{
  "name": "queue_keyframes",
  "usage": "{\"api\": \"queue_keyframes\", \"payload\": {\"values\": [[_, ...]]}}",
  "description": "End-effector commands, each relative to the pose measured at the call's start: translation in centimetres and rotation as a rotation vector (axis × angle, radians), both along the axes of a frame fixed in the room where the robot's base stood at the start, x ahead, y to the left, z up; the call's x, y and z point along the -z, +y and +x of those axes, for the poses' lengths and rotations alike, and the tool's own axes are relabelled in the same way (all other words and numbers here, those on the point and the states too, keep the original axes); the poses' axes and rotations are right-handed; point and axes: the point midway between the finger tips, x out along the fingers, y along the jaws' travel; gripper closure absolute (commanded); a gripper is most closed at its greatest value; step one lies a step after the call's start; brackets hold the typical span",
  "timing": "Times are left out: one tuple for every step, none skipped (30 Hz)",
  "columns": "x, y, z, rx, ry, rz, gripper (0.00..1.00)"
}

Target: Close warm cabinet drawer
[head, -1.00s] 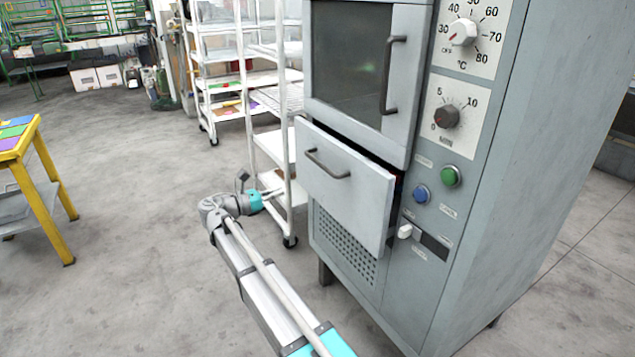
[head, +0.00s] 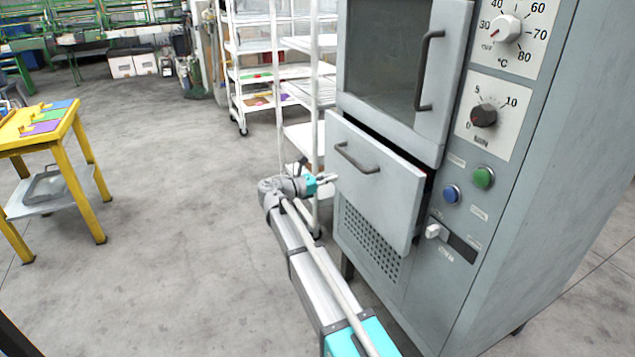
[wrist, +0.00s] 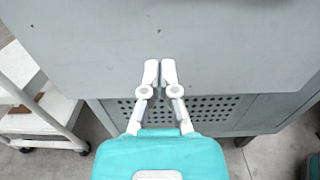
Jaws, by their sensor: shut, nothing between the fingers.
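The warm cabinet (head: 480,200) is a grey upright unit on the right of the head view. Its drawer (head: 385,195) sticks out below the glass door, with a dark gap along its right side. A dark bar handle (head: 356,158) is on the drawer front. My gripper (head: 334,178) is at the left edge of the drawer front, shut and empty. In the wrist view, my gripper (wrist: 160,72) has its fingertips together in front of the grey drawer front (wrist: 200,45). I cannot tell whether the tips touch it.
White wire shelving (head: 300,100) stands just left of the cabinet, close to my gripper. A yellow table (head: 50,135) is at the far left. The cabinet has a vented panel (head: 370,240), knobs and buttons. Open concrete floor lies between table and cabinet.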

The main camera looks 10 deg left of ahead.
Motion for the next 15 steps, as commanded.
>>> {"api": "queue_keyframes", "payload": {"values": [[0.0,-0.7,0.5,0.002,0.0,0.0,1.0],[0.0,-1.1,0.7,0.003,0.0,0.0,1.0],[0.0,-1.6,1.1,0.002,0.0,0.0,1.0],[0.0,-2.0,1.3,0.001,0.0,0.0,1.0],[0.0,-2.3,1.5,0.001,0.0,0.0,1.0],[0.0,-2.7,1.8,0.001,0.0,0.0,1.0],[0.0,-3.0,2.0,0.002,0.0,0.0,1.0],[0.0,-3.3,2.2,0.002,0.0,0.0,1.0],[0.0,-3.6,2.4,0.001,0.0,0.0,1.0],[0.0,-3.8,2.6,0.0,0.0,0.0,1.0],[0.0,-3.9,2.7,0.0,0.0,0.0,1.0],[0.0,-4.1,2.8,-0.001,0.0,0.0,1.0],[0.0,-4.3,2.9,-0.001,0.0,0.0,1.0],[0.0,-4.4,3.0,-0.001,0.0,0.0,1.0],[0.0,-4.5,3.1,-0.001,0.0,0.0,1.0]]}}
